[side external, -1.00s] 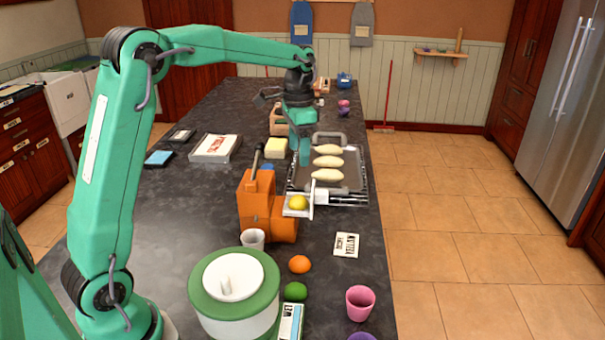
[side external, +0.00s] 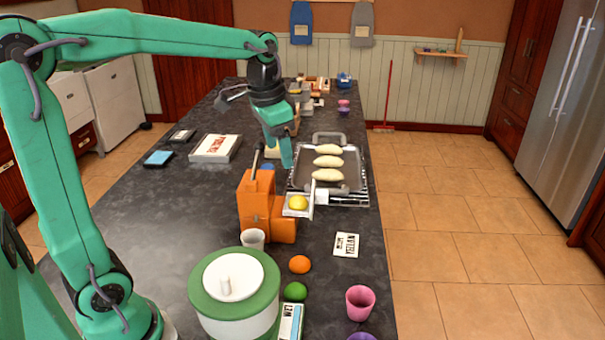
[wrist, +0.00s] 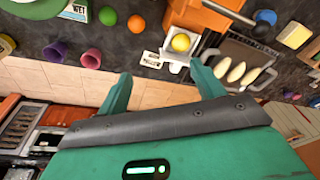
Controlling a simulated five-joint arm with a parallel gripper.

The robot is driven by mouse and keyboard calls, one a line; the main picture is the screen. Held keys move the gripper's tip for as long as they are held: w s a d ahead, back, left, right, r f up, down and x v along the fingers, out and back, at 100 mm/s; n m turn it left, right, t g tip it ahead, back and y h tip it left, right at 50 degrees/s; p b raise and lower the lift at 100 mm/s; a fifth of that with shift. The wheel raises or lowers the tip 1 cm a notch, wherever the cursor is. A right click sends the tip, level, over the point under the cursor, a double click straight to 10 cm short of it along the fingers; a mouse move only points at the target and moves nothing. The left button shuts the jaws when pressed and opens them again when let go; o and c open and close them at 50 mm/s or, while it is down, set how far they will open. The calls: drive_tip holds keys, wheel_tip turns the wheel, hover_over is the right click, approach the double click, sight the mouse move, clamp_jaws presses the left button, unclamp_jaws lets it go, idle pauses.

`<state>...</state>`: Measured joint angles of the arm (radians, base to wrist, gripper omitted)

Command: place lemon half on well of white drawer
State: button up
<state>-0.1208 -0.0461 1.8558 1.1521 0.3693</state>
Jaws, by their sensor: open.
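The yellow lemon half (side external: 298,202) sits in the well of the white drawer (side external: 289,211), which sticks out of the orange microwave-like unit (side external: 256,207). The lemon half also shows in the wrist view (wrist: 181,43), inside the white drawer (wrist: 174,64). My gripper (side external: 286,162) is above the counter, behind and above the drawer, apart from the lemon half. In the wrist view my gripper (wrist: 161,88) has its two fingers spread wide with nothing between them.
A grey tray (side external: 350,152) with several pale loaves lies just behind the drawer. An orange fruit (side external: 299,264), a green lime (side external: 295,291), a white cup (side external: 253,238), a pink cup (side external: 360,303) and a green-and-white pot (side external: 235,295) stand in front.

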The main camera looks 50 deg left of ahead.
drive_tip(key=s+d+f+n+t, duration=0.1)
drive_tip(key=s+d, duration=0.1)
drive_tip(key=s, duration=0.6)
drive_tip(key=s+d+f+n+t, duration=0.1)
drive_tip(key=s+d+f+t, duration=0.1)
drive_tip(key=s, duration=0.6)
drive_tip(key=shift+d+n+t, duration=0.3)
drive_tip(key=shift+d+n, duration=0.05)
drive_tip(key=shift+n, duration=0.05)
drive_tip(key=shift+f, duration=0.1)
drive_tip(key=shift+c, duration=0.5)
